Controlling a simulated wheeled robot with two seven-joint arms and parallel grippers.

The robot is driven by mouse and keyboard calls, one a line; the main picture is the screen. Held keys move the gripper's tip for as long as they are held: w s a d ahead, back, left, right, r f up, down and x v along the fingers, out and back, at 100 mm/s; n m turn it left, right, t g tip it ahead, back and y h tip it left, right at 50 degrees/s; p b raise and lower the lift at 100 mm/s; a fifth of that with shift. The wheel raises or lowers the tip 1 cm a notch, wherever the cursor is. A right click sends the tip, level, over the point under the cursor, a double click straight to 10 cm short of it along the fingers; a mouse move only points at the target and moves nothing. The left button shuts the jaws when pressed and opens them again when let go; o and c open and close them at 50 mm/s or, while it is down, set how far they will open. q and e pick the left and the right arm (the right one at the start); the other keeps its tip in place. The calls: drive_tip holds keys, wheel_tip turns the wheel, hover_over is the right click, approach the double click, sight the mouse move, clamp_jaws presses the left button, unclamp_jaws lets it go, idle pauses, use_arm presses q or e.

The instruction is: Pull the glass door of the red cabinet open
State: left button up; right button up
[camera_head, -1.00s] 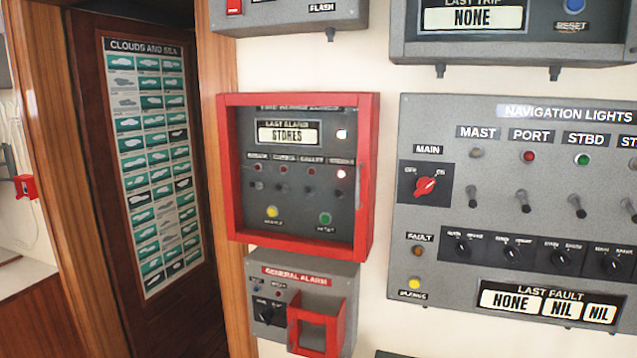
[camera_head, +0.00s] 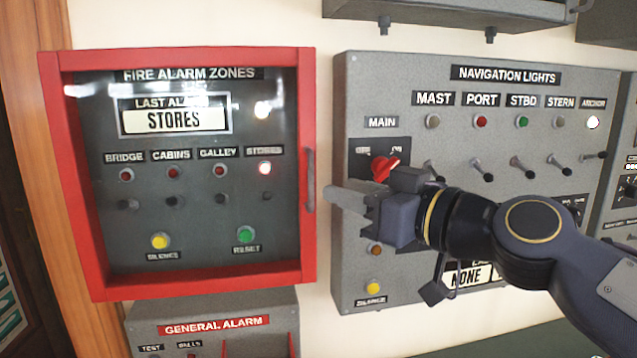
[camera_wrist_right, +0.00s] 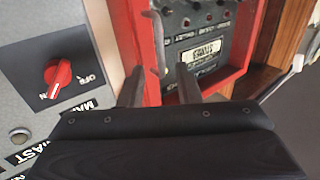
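The red cabinet (camera_head: 307,100) hangs on the wall at the left of the head view. Its glass door (camera_head: 190,215) looks shut, with the fire alarm panel showing behind it. A grey upright handle (camera_head: 310,182) is on the door's right edge; it also shows in the right wrist view (camera_wrist_right: 157,45). My right gripper (camera_head: 332,196) comes in from the right, its fingertips just right of the handle. In the right wrist view its two fingers (camera_wrist_right: 158,84) are apart, with the handle ahead between them. I cannot tell whether they touch it. My left gripper is not in view.
The navigation lights panel (camera_head: 400,75) is on the wall right behind my right gripper, with a red main knob (camera_head: 383,167) and several levers. The general alarm box (camera_head: 215,312) is below the cabinet. A narrow strip of bare wall separates cabinet and panel.

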sight(313, 183)
drive_tip(key=p+x, duration=0.1)
drive_tip(key=x, duration=0.5)
drive_tip(key=shift+a+f, duration=0.1)
drive_tip(key=shift+a, duration=0.05)
drive_tip(key=shift+c, duration=0.4)
clamp_jaws()
